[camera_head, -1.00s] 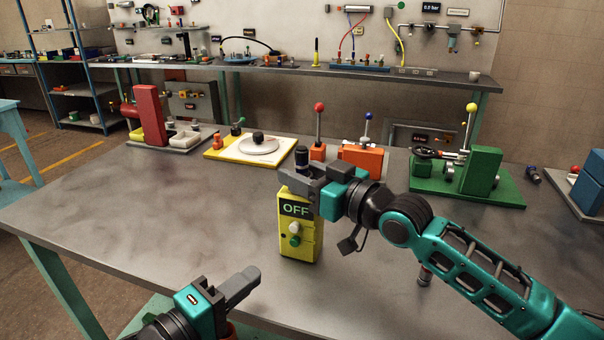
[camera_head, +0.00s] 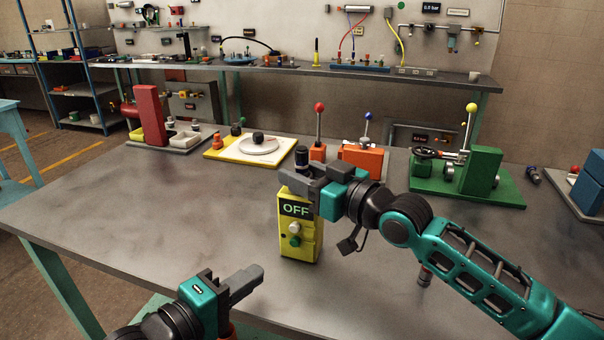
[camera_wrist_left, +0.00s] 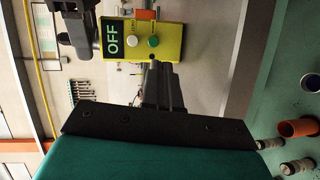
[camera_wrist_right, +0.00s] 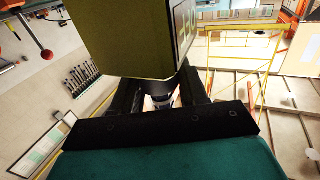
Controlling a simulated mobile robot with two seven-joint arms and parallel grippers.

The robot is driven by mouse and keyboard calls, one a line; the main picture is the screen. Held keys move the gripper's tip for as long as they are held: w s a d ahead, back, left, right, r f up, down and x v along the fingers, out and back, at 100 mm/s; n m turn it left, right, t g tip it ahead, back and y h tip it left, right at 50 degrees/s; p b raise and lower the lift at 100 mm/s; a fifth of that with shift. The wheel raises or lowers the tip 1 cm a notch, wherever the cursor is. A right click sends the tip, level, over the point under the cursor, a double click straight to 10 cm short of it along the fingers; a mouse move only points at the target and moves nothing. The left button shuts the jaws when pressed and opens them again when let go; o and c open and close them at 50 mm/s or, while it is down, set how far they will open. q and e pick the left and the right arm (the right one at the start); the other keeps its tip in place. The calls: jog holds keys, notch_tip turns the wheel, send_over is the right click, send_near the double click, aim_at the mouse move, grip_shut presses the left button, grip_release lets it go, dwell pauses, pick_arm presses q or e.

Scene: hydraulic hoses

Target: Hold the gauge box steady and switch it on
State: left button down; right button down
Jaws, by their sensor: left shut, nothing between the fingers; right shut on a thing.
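The yellow gauge box (camera_head: 299,250) stands upright near the middle of the table, its display (camera_head: 296,210) reading OFF. Below the display are a white button (camera_head: 295,228) and a green button (camera_head: 294,241). The box and its OFF display also show in the left wrist view (camera_wrist_left: 170,42). My right gripper (camera_head: 296,181) is shut on the top part of the gauge box from the right; in the right wrist view the box (camera_wrist_right: 120,40) fills the upper middle. My left gripper (camera_head: 254,280) is shut and empty, apart from the box, in front and to its left.
Behind the box stand a yellow plate with a white disc (camera_head: 259,147), an orange lever block (camera_head: 362,160) and a green fixture (camera_head: 480,170). A red post (camera_head: 149,115) is at the back left. The table's left part is clear.

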pick_arm(q)
jog(key=shift+w+d+r+g, duration=0.1)
jog(key=shift+w+d+g, duration=0.15)
jog(key=shift+g, duration=0.15)
jog(key=shift+s+d+g+y, duration=0.35)
jog(key=shift+d+g, duration=0.2)
jog(key=shift+g, duration=0.45)
jog(key=shift+s+d+r+m+g+y, duration=0.15)
jog(key=shift+s+d+g, duration=0.15)
jog(key=shift+s+g, duration=0.35)
jog(key=shift+s+d+m+g+y, duration=0.15)
jog(key=shift+s+d+g, duration=0.2)
jog(key=shift+g, duration=0.5)
send_near(307, 249)
jog(key=x, duration=0.3)
jog(key=shift+s+d+f, duration=0.1)
jog(key=shift+d+f, duration=0.25)
jog(key=shift+f, duration=0.1)
jog(key=shift+w+d, duration=0.1)
jog(key=shift+w, duration=0.4)
pick_arm(e)
jog(key=shift+s, duration=0.1)
